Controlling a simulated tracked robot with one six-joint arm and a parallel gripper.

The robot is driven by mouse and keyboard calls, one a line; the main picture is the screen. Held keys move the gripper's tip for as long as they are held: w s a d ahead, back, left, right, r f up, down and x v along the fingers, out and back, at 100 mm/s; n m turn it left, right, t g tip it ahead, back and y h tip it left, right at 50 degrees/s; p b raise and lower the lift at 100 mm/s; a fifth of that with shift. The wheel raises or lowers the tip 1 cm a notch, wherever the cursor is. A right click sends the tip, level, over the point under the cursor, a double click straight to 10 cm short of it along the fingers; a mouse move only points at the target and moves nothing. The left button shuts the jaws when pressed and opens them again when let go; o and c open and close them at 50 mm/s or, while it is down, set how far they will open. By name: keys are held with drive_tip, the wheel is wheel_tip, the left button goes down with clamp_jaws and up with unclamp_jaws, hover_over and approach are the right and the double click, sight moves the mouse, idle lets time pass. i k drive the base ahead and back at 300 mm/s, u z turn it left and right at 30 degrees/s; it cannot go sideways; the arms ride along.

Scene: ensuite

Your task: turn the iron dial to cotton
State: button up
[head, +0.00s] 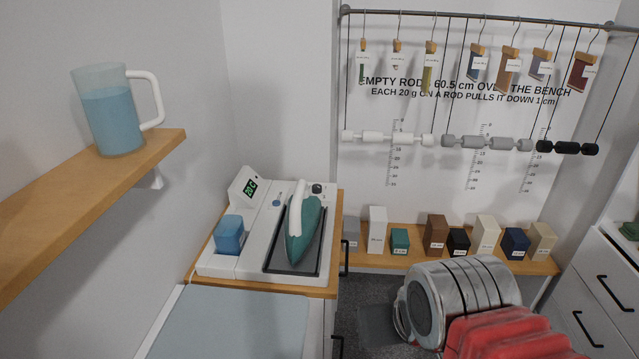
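A white ironing station (238,266) stands on a wooden-topped cabinet left of centre. A teal iron with a white handle (304,232) rests on the station's dark sloped plate. A small black round knob (317,188) sits at the station's back right, behind the iron; it may be the dial. Its marks are too small to read. A small blue round button (276,203) is left of the iron, and a lit green display (251,188) stands at the back left. Grey and red parts at the lower right look like my arm, but no gripper fingers show.
A blue water tank (229,236) is at the station's left. A jug of blue liquid (112,112) stands on a wall shelf (60,215). Several coloured blocks line a low bench (385,259) under hanging rods (388,137). White drawers (606,284) stand at the right.

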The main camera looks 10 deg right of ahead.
sight(317, 189)
drive_tip(key=z, duration=1.35)
drive_tip(key=i, duration=2.7)
drive_tip(key=u, duration=0.8)
